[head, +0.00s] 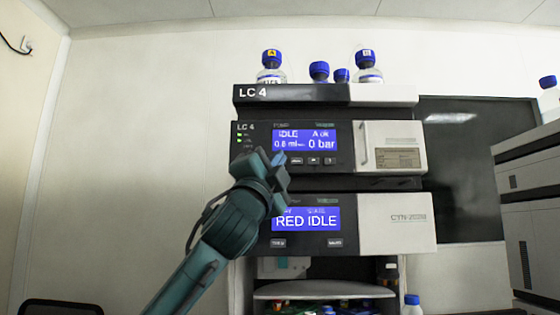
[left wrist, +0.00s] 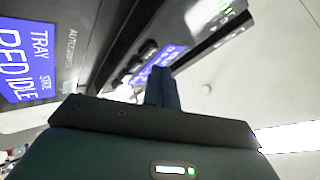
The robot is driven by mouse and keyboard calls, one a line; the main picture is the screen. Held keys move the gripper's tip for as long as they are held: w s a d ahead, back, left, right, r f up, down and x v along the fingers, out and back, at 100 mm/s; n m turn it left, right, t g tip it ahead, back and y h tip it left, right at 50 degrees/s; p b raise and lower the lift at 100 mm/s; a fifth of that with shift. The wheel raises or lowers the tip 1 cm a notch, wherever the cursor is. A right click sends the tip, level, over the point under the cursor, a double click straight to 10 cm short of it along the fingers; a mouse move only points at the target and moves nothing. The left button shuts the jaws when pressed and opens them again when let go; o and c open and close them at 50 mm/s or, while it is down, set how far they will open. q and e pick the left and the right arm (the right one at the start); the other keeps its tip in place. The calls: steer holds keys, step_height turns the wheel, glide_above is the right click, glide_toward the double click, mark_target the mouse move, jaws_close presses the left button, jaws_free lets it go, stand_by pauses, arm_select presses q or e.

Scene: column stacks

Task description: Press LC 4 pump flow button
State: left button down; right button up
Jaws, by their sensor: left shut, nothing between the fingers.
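The LC 4 stack's pump module (head: 245,158) has a blue screen (head: 305,139) reading IDLE, 0.8 ml/min and 0 bar. A row of small dark buttons (head: 313,161) lies under the screen; its left end is hidden behind my left gripper. My left gripper (head: 279,158) is shut and empty, with its tips in front of the lower left of the pump screen. In the left wrist view the shut fingers (left wrist: 162,88) point toward the pump panel and cover part of its screen (left wrist: 168,56). I cannot tell whether the tips touch the panel. My right gripper is out of view.
Below is the autosampler, its screen (head: 307,220) reading RED IDLE, partly covered by my left gripper. Blue-capped bottles (head: 271,68) stand on top of the stack. A pale panel with a handle (head: 362,146) is right of the pump screen. Another instrument stack (head: 530,210) stands at far right.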

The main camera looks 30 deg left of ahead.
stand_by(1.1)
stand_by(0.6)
arm_select(q)
steer(key=shift+w+a, duration=0.1)
steer(key=shift+w, duration=0.05)
steer(key=shift+w+a, duration=0.15)
steer(key=shift+w, duration=0.05)
steer(key=shift+w+a+p, duration=0.2)
steer(key=shift+w+p, duration=0.15)
stand_by(0.8)
steer(key=shift+s+d, duration=0.1)
steer(key=shift+s, duration=0.05)
steer(key=shift+s+d, duration=0.35)
steer(key=shift+s, duration=0.2)
